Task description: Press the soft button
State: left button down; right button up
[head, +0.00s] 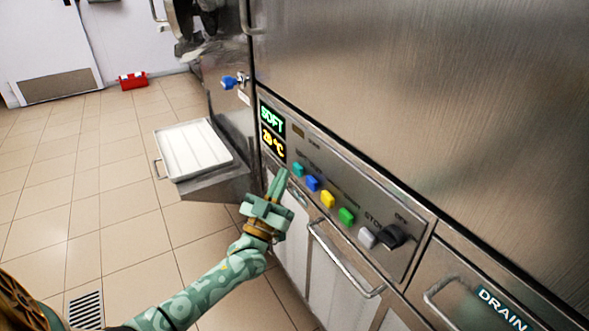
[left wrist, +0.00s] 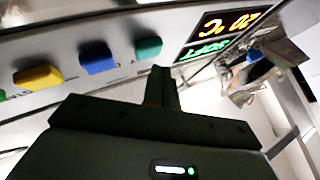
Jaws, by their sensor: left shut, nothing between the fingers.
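A row of coloured buttons sits on the freezer's steel control panel (head: 345,180). The teal button (head: 298,169) is nearest the display (head: 272,130), which reads SOFT in green and 20 °C in yellow. A blue button (head: 312,183), yellow button (head: 328,199), green button (head: 347,216) and white button (head: 367,238) follow. The button labels are too small to read. My left gripper (head: 279,180) is shut and empty, its tips just left of and below the teal button. In the left wrist view the fingertips (left wrist: 162,76) point just beneath the teal button (left wrist: 149,48); contact cannot be told.
A black knob (head: 391,236) sits at the panel's right end. A door handle (head: 345,262) juts out below the panel. A white tray (head: 192,149) stands on a steel shelf to the left. A blue-handled tap (head: 232,82) is above it. The tiled floor on the left is open.

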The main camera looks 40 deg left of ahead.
pick_arm(q)
jog(key=shift+s, duration=0.1)
jog(key=s, duration=0.1)
jog(key=s+a+p, duration=0.1)
jog(key=s, duration=0.1)
jog(key=s+a+p, duration=0.1)
jog(key=shift+s, duration=0.2)
pick_arm(e)
jog(key=shift+w+r, duration=0.3)
jog(key=shift+r, duration=0.2)
jog(key=shift+w+r, duration=0.25)
jog(key=shift+r, duration=0.2)
